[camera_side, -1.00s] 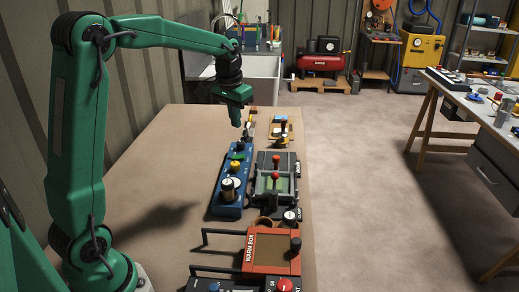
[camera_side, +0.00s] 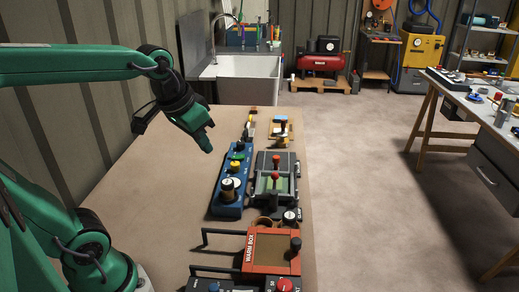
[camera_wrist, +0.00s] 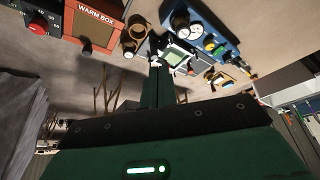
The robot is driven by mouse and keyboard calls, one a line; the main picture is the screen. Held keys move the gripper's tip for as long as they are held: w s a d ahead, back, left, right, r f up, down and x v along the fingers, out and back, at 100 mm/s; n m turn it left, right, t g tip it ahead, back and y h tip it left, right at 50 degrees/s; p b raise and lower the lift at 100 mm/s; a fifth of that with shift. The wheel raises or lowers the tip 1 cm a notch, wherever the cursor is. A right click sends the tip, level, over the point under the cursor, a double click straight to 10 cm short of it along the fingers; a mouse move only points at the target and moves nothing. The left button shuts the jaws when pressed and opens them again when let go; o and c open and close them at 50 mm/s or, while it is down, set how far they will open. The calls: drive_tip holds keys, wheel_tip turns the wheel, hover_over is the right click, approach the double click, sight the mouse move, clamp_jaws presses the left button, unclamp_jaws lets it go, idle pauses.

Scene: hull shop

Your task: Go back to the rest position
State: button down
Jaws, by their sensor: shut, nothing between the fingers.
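My gripper (camera_side: 205,142) is green and hangs above the left part of the bench (camera_side: 155,180) in the side view. It is shut and empty, apart from every device. In the wrist view my gripper (camera_wrist: 166,85) points toward the row of devices, which appears tilted. The blue panel (camera_side: 231,182) with several knobs lies to the right of and below my gripper in the side view. It also shows in the wrist view (camera_wrist: 213,30).
The orange warm box (camera_side: 272,250) with a black handle stands at the near end. A grey clamp device (camera_side: 287,165) sits right of the panel. A sink (camera_side: 248,75) is beyond the bench. The left half of the bench top is clear.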

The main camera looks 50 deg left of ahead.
drive_tip(key=s+d+f+t, duration=0.1)
drive_tip(key=s+d+f, duration=0.1)
drive_tip(key=s, duration=0.3)
drive_tip(key=shift+s+f+m, duration=0.25)
drive_tip(key=shift+s+m, duration=0.05)
drive_tip(key=shift+s, duration=0.1)
drive_tip(key=c, duration=2.1)
unclamp_jaws()
drive_tip(key=shift+d, duration=0.1)
